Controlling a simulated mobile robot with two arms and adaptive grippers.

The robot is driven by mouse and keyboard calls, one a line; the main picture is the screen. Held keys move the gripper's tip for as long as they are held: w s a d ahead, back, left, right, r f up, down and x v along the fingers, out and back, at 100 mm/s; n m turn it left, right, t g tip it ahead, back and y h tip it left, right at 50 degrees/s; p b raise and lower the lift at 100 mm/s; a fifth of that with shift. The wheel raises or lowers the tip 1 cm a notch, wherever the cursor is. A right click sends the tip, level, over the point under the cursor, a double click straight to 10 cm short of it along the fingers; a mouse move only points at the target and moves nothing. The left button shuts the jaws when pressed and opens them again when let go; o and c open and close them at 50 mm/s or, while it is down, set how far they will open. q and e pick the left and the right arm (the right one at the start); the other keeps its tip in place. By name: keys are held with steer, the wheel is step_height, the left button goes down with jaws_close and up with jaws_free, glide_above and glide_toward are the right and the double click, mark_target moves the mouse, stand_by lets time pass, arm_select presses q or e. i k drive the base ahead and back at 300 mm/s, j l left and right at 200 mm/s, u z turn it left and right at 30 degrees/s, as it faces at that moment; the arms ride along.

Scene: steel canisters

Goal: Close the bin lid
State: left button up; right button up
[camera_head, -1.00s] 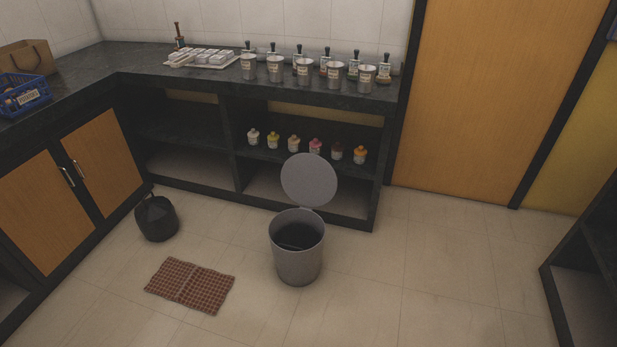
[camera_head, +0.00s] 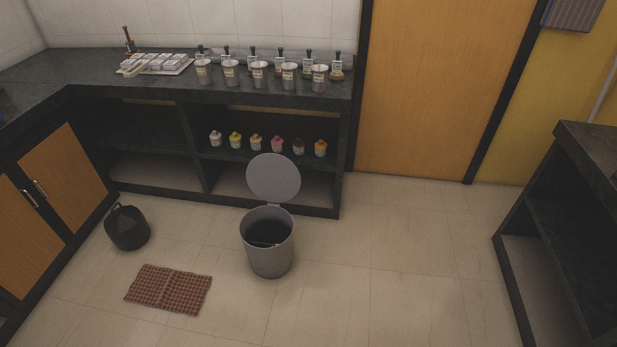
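A grey round bin (camera_head: 270,258) stands upright on the tiled floor near the middle of the view. Its round grey lid (camera_head: 273,178) is open, raised at the back of the rim and tilted toward the shelves behind. The inside of the bin looks dark, and its contents are hard to make out. Neither of my grippers is in view.
A dark counter (camera_head: 110,88) with steel canisters (camera_head: 260,76) and open shelves runs behind the bin. A red checked mat (camera_head: 169,289) and a black bag-like object (camera_head: 127,228) lie to the left. A dark shelf unit (camera_head: 560,235) stands at right. Floor right of the bin is clear.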

mark_target(273, 177)
steer(key=i+l+z, duration=0.2)
steer(key=i+z, duration=0.2)
steer(key=i+l+z, duration=0.1)
steer(key=i+z, duration=0.2)
steer(key=z, duration=0.15)
steer(key=i, duration=1.25)
steer(key=i+u, duration=0.1)
steer(key=i, duration=1.15)
steer(key=i+l, duration=0.15)
steer(key=i, duration=1.1)
steer(key=u, duration=0.45)
steer(key=i+u, duration=0.1)
steer(key=u, duration=0.85)
steer(key=i+l+u, duration=0.1)
steer(key=u, duration=0.35)
